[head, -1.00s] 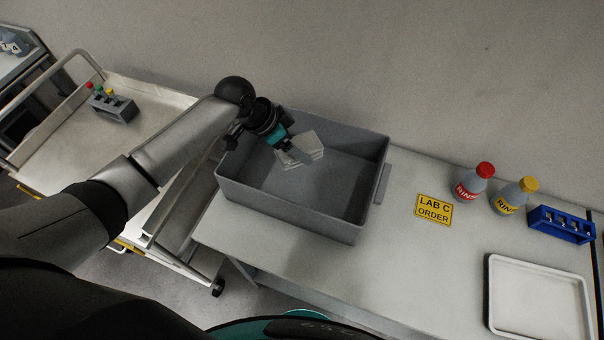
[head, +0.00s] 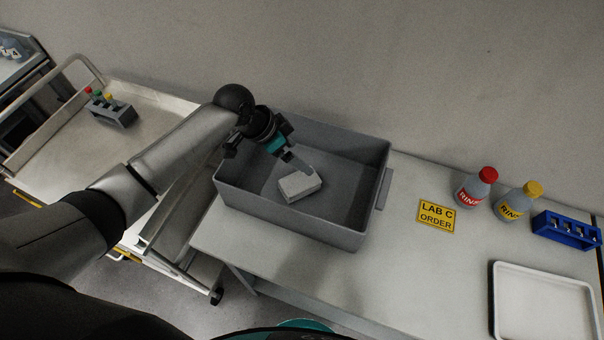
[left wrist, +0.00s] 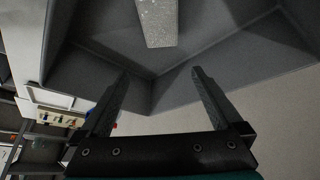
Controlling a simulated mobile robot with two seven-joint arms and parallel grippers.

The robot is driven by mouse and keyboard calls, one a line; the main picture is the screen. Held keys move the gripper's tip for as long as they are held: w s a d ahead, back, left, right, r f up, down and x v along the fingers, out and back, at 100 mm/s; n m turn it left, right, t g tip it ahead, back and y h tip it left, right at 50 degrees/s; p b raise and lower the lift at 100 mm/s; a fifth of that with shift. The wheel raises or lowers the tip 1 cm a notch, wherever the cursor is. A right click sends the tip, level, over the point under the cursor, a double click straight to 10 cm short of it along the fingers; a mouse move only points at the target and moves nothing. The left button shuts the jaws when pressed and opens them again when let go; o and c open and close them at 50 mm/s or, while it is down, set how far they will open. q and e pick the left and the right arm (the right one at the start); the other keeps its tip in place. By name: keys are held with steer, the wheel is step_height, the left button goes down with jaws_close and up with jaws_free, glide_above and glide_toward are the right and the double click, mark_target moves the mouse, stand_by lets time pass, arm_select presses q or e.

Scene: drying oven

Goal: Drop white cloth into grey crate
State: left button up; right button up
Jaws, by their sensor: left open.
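The white cloth (head: 300,186), a pale folded block, lies inside the grey crate (head: 290,229) near its middle. It also shows at the top of the left wrist view (left wrist: 157,22), apart from my fingers. My left gripper (head: 300,168) is over the crate, just above and behind the cloth. In the left wrist view its two fingers (left wrist: 158,88) are spread with nothing between them. My right gripper is not in view.
The crate stands on a bench with a yellow "LAB C ORDER" sign (head: 436,216), two rinse bottles (head: 474,188), a blue rack (head: 566,229) and a white tray (head: 545,268). A trolley (head: 150,110) with a grey tube rack (head: 113,110) stands at left.

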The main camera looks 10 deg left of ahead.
arm_select(q)
steer(key=v, duration=1.5)
steer(key=shift+p, duration=0.35)
steer(key=shift+a, duration=0.1)
